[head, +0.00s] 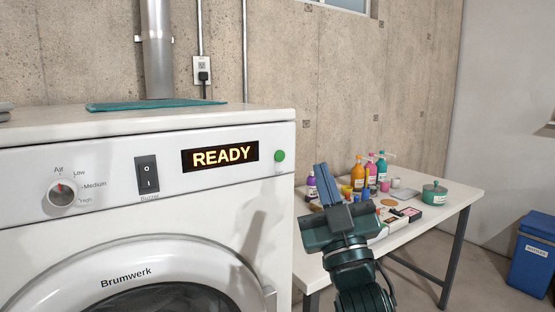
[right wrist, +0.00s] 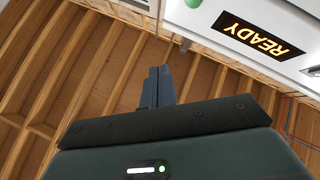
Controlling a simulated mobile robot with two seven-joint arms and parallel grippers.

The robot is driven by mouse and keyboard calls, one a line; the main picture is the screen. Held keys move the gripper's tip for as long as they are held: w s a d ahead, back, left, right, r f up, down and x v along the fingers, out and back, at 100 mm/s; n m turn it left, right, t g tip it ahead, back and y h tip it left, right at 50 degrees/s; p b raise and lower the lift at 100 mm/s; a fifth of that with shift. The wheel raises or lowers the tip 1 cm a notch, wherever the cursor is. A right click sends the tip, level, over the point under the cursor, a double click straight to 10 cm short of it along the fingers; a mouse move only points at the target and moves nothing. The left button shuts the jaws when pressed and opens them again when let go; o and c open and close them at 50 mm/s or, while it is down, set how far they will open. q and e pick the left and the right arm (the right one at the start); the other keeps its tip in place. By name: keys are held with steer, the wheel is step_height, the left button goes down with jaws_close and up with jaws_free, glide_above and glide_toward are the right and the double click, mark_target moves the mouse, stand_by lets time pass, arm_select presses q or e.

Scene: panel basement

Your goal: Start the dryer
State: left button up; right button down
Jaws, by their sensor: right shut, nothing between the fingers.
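The white dryer (head: 230,205) stands at the left in the head view, with its round door partly in view at the bottom. Its display (head: 220,157) reads READY in yellow, and the display also shows upside down in the right wrist view (right wrist: 258,33). A green round button (head: 280,155) sits right of the display; its edge shows in the right wrist view (right wrist: 193,3). A black rocker switch (head: 147,174) and a temperature knob (head: 61,193) are further left. My right gripper (head: 324,174) is shut and empty, right of the dryer and apart from the button. My left gripper is out of view.
A white table (head: 440,206) with several bottles, jars and boxes stands behind and right of my right gripper. A blue bin (head: 533,258) is at the far right. A teal cloth (head: 155,105) lies on the dryer top.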

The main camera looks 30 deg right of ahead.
mark_target(280, 156)
stand_by(0.3)
steer(key=shift+w+a+b, duration=0.15)
steer(key=shift+w+b, duration=0.15)
steer(key=shift+w, duration=1.9)
steer(key=shift+w+a+b, duration=0.15)
steer(key=shift+w+b, duration=0.15)
steer(key=shift+w, duration=1.9)
steer(key=shift+w, duration=0.4)
